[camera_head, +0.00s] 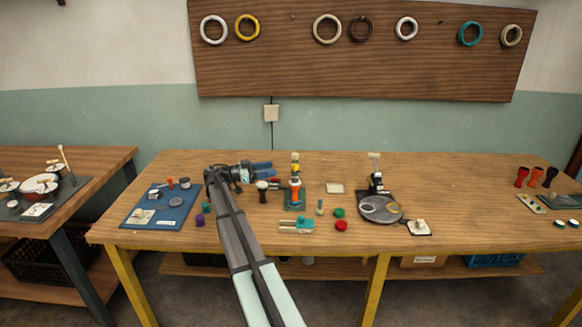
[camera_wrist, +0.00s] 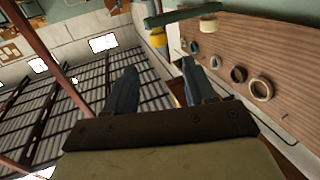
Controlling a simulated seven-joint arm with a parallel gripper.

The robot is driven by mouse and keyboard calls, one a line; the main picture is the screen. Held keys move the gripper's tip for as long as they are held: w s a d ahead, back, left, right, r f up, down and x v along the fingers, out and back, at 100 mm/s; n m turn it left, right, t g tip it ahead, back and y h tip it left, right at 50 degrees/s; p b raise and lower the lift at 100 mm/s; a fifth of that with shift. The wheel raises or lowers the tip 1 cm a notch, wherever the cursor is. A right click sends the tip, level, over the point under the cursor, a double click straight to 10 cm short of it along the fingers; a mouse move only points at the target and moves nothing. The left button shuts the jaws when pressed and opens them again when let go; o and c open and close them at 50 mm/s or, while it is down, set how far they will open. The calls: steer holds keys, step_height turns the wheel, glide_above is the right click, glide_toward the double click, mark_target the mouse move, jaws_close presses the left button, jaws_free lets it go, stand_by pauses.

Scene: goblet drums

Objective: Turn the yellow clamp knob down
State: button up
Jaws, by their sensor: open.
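The yellow clamp knob (camera_head: 295,168) sits high on a small stand with a green base, above an orange goblet drum (camera_head: 296,190). In the wrist view a yellow cylinder (camera_wrist: 158,40), seemingly this knob, shows beyond the fingertips under a green bar (camera_wrist: 185,16) with a cream end. My gripper (camera_head: 271,169) reaches in from the left at about the knob's height, its blue fingers pointing right toward the stand. The fingers (camera_wrist: 160,75) are apart with nothing between them. Whether they touch the knob is not clear, but a gap seems to show.
A dark goblet drum (camera_head: 262,191) stands below my fingers. A teal block on a cream base (camera_head: 297,225) and green and red round pieces lie in front. A blue tray (camera_head: 160,207) is at left, a dark round-based stand (camera_head: 379,208) at right.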

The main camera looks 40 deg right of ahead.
mark_target(295, 168)
steer(key=x, duration=1.3)
steer(key=c, duration=1)
steer(key=shift+w, duration=0.1)
steer(key=shift+m+g, duration=0.3)
steer(key=shift+g, duration=0.1)
steer(key=shift+y, duration=0.3)
steer(key=o, duration=1)
